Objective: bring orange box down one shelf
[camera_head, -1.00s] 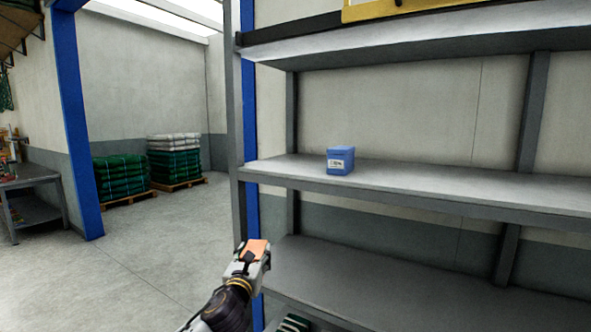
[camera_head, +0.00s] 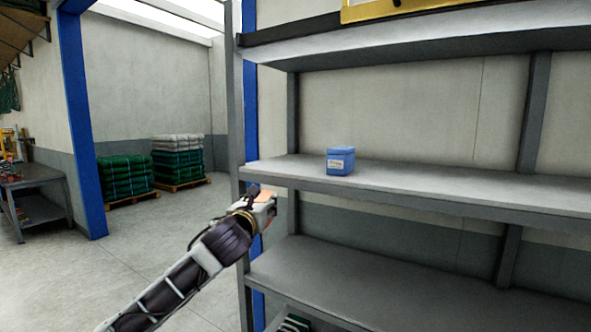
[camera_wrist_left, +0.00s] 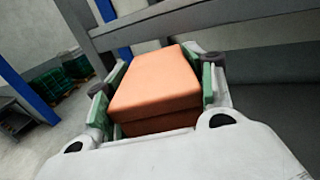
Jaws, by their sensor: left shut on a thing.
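The orange box (camera_wrist_left: 157,85) fills the space between the green-padded fingers of my left gripper (camera_wrist_left: 160,90) in the left wrist view. The gripper is shut on it. In the head view my left gripper (camera_head: 266,197) is at the left end of the shelf unit, just below the front edge of the middle shelf (camera_head: 420,191). Only a small part of the orange box (camera_head: 265,195) shows there; the gripper hides the rest. The lower shelf (camera_head: 370,285) is below and to the right, and its visible surface is bare. My right gripper is not in view.
A blue box (camera_head: 340,161) stands on the middle shelf near its left end. A grey upright post (camera_head: 235,110) stands close to my left gripper. A yellow thing (camera_head: 400,9) sits on the top shelf. Stacked pallets (camera_head: 178,160) and a workbench (camera_head: 35,185) are farther left.

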